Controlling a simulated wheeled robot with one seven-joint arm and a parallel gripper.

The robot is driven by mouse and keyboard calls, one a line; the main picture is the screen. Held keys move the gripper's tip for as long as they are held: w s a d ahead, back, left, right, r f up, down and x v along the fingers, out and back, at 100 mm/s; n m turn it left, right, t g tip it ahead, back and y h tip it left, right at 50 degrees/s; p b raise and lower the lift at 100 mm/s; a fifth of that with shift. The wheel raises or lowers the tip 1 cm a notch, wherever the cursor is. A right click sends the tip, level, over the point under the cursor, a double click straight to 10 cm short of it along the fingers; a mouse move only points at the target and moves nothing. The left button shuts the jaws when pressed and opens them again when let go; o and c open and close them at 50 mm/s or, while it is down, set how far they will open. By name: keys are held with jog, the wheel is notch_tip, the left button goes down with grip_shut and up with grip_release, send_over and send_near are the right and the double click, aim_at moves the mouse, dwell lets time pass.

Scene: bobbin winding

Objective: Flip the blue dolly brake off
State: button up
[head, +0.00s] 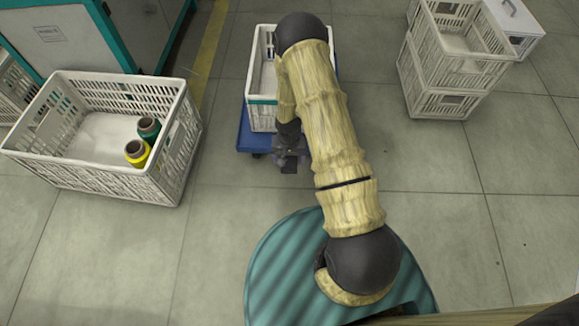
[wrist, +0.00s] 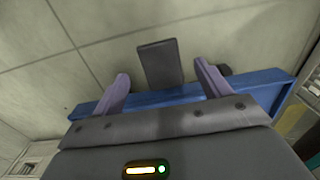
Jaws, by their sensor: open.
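The blue dolly (head: 243,136) stands on the floor under a white crate with a teal band (head: 262,113), partly hidden by my arm. In the wrist view the dolly's blue edge (wrist: 266,92) runs across behind my fingers. A dark grey flat pedal (wrist: 160,62), which looks like the brake, sticks out from that edge. My gripper (wrist: 161,72) is open, with one finger on each side of the pedal and a visible gap to each. In the head view my gripper (head: 291,158) is at the dolly's near edge. Whether the fingers are level with the pedal is hard to tell.
A white crate (head: 90,175) with a green and a yellow bobbin (head: 137,153) stands at the left. Stacked white crates (head: 437,102) stand at the back right. A teal and grey machine (head: 110,40) is at the back left. The floor around the dolly's near side is clear.

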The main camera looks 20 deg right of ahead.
aim_at(288, 166)
notch_tip(288, 166, down, 4)
jog(key=shift+f+b, duration=0.1)
jog(key=shift+b, duration=0.65)
jog(key=c, duration=1.4)
jog(key=shift+a, duration=0.1)
